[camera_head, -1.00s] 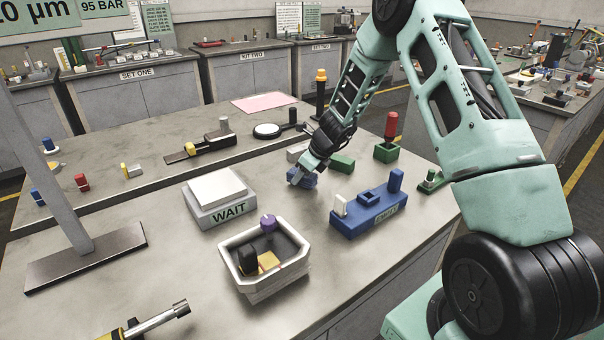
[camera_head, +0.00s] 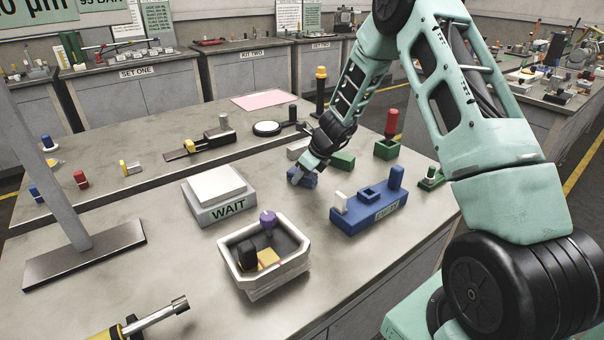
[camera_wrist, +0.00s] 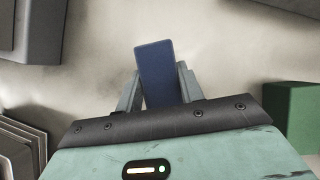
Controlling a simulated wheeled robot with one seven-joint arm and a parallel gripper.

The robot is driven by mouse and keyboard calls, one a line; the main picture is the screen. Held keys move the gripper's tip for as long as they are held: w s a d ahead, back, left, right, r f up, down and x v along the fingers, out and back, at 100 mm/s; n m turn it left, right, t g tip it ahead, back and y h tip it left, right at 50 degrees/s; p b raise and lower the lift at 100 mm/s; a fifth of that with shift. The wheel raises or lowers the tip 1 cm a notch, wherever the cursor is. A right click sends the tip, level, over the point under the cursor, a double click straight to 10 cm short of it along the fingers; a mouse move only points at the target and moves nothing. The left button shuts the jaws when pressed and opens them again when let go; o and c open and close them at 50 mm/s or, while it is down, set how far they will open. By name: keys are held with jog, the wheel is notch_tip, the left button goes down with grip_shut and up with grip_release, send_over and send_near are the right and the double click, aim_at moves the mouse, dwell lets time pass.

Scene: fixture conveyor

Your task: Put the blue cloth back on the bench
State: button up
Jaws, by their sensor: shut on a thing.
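The blue cloth (camera_wrist: 154,72) shows in the wrist view as a flat, folded dark blue block between the fingers of my gripper (camera_wrist: 157,85). The gripper is shut on it. In the head view the blue cloth (camera_head: 304,181) is partly hidden by my gripper (camera_head: 298,176). It is low over the bench (camera_head: 190,265), between the WAIT block and the blue fixture. I cannot tell whether the cloth touches the bench top.
A blue fixture (camera_head: 362,220) stands to the right and a WAIT block (camera_head: 228,210) to the left. A white tray (camera_head: 243,282) with parts is in front. A green block (camera_head: 343,160) is just behind. Bare bench lies between the tray and the fixture.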

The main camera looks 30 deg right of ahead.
jog(key=shift+f, duration=0.1)
jog(key=o, duration=1.1)
jog(key=p+v, duration=0.1)
jog(key=v, duration=1.6)
jog(key=shift+r, duration=0.2)
